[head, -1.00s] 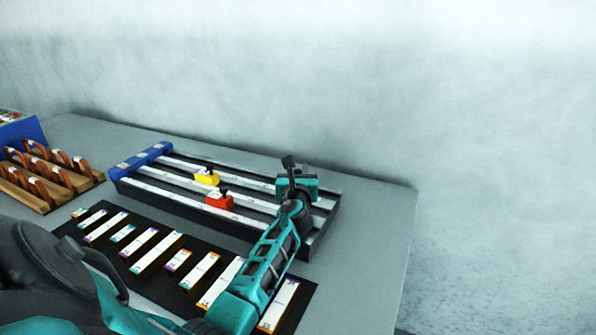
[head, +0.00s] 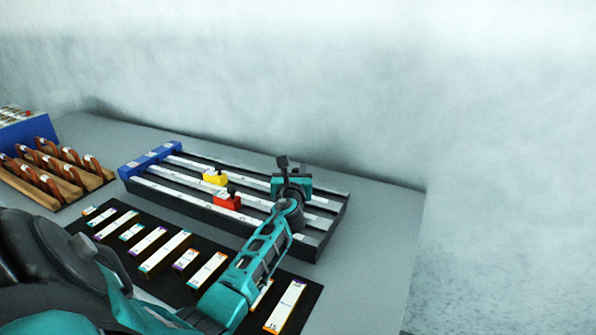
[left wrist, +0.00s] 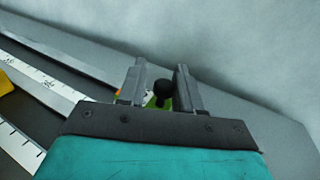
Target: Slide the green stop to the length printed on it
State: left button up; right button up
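The green stop (left wrist: 151,104) shows in the left wrist view as a small green patch under a black knob, mostly hidden by my gripper. My left gripper (left wrist: 160,84) has its fingers apart on either side of the knob, with a visible gap on the left; the knob sits closer to the right finger. In the head view my left gripper (head: 288,176) is over the far part of the black rail board (head: 318,240), right of the other stops, and hides the green stop. The printed length is not readable. My right gripper is not in view.
A yellow stop (head: 215,177) and a red stop (head: 228,201) sit on neighbouring rails with white scales. A blue end block (head: 150,160) closes the rails at left. Labelled strips lie on a black mat (head: 160,213) in front. Wooden pieces (head: 50,175) stand far left.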

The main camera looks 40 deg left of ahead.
pick_arm(q)
jog(key=shift+o, duration=0.6)
jog(key=shift+a+r, duration=0.1)
jog(key=shift+r, duration=0.15)
jog(key=shift+d+f, duration=0.1)
jog(key=shift+d, duration=0.1)
jog(key=shift+d, duration=0.15)
jog(key=p+v, duration=0.2)
jog(key=v, duration=0.9)
jog(key=shift+s, duration=0.35)
jog(key=shift+s+d, duration=0.4)
